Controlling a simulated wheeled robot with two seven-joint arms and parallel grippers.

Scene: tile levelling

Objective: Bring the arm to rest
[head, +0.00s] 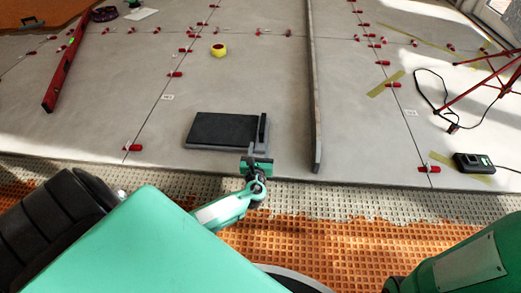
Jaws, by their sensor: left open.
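My left gripper (257,166) is open, at the end of my green arm that comes in from the lower left. It shows just in front of the near right corner of a dark flat pad on a grey base (222,130). A narrow black bar (263,130) stands along the pad's right end. I see nothing held between the fingers, though they are small here. I cannot tell whether the gripper touches the tile. My right gripper is out of view; only a green part of my right arm shows at the lower right.
Large grey tiles with several red levelling clips (133,147) cover the floor. A long straightedge (314,90) lies right of the pad. Orange matting (330,245) lies in front.

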